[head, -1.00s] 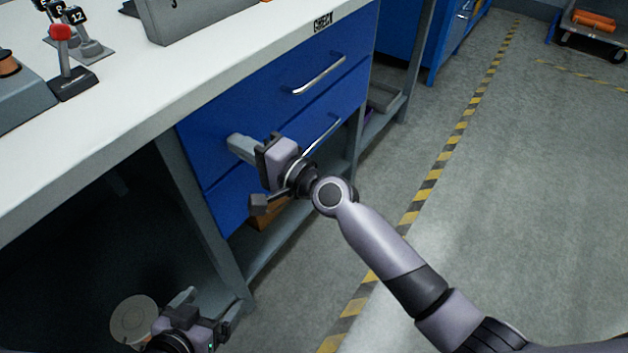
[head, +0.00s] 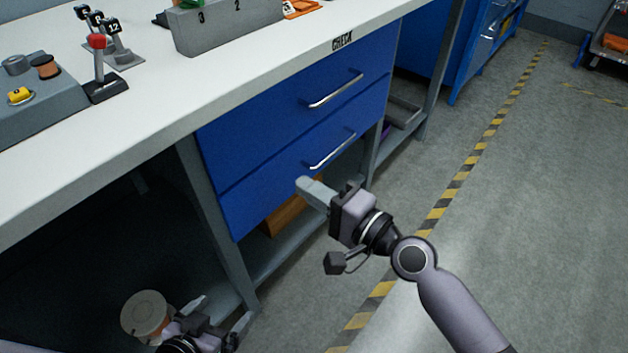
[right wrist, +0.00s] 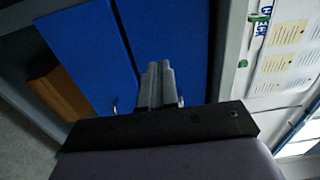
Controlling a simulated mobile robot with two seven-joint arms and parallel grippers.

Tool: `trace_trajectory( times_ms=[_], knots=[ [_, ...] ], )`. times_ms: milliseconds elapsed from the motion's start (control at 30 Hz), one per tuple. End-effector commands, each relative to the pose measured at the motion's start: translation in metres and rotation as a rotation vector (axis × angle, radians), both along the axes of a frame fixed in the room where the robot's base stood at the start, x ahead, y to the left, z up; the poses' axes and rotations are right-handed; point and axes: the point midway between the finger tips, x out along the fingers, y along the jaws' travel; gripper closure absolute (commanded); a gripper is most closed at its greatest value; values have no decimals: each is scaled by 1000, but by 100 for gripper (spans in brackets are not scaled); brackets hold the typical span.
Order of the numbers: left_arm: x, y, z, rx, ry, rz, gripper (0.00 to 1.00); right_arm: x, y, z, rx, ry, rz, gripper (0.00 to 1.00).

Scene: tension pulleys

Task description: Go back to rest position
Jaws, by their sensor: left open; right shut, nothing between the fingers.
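My right gripper (head: 304,184) is in front of the blue drawers, low beside the lower drawer (head: 290,155), with its fingers shut and nothing between them. In the right wrist view its two grey fingers (right wrist: 156,84) lie together, pointing toward the blue drawer fronts (right wrist: 95,45). My left gripper (head: 222,312) is at the bottom of the head view, open and empty, near the table leg. Both drawers look shut, with silver handles (head: 336,90).
The white workbench (head: 200,100) holds a grey bin (head: 225,22), a red-topped stand (head: 103,70) and a grey block with spools (head: 35,100). A round pale object (head: 146,314) is under the bench. Open floor (head: 530,200) lies to the right.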

Motion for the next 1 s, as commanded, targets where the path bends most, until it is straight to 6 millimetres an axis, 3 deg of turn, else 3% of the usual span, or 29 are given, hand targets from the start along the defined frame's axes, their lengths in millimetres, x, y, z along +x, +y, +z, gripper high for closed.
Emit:
trace_trajectory(
  times_ms=[233, 367, 467, 700, 1000],
  knots=[
    [-1, -3, 1, -7, 3, 3, 5, -4, -6, -6, -23, -11, -12, 100],
    [-1, -3, 1, -9, 3, 4, 5, -15, -24, -31, -144, -69, -64, 100],
    [0, -3, 1, -9, 3, 4, 5, -29, -49, -63, -321, -142, -120, 100],
    [0, -3, 1, -9, 2, 3, 5, -80, -127, -136, -855, -288, -184, 100],
    [1, -2, 2, -3, -1, -2, 5, -152, -219, -187, -1444, -376, -75, 100]
  ],
)
